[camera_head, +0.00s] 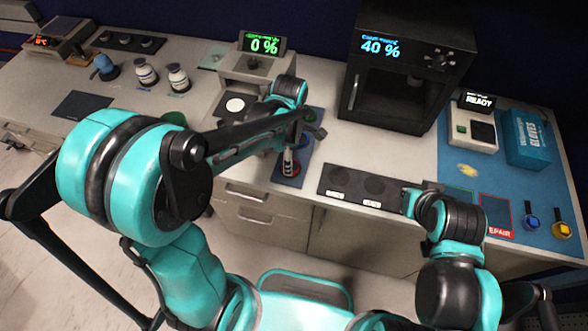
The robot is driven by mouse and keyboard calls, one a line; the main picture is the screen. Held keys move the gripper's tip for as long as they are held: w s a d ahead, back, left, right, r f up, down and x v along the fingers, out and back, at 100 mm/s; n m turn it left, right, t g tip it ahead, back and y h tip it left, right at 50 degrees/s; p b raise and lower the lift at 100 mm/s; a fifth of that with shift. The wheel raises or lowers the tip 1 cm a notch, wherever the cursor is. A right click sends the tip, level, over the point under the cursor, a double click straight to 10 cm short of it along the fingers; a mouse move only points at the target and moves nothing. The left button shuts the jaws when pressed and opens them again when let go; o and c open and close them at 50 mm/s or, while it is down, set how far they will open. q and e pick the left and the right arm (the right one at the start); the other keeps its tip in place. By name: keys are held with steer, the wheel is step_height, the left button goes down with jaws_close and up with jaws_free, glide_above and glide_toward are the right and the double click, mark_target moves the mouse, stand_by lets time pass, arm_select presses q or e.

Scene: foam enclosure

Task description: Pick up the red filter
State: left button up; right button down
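The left arm covers part of the holder. My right gripper (410,197) is at the counter's front edge, by the right end of a dark panel. Both grippers' fingers are too small to read clearly.
A device reading 0 % (262,44) stands behind my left arm. A black machine reading 40 % (400,70) stands at the back. A dark panel (345,184) lies right of the holder. A blue mat (550,200) with a gloves box (528,138) is at right. Bottles (178,78) stand left.

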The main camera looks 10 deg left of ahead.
arm_select(q)
steer(key=f, duration=0.1)
steer(key=f+b, duration=0.1)
steer(key=f, duration=0.3)
steer(key=shift+w+d+b, duration=0.1)
steer(key=shift+w+b, duration=0.15)
steer(key=shift+b, duration=0.1)
steer(key=shift+r, duration=0.1)
steer(key=c, duration=1.3)
steer(key=shift+o, duration=0.2)
steer(key=shift+r, duration=0.1)
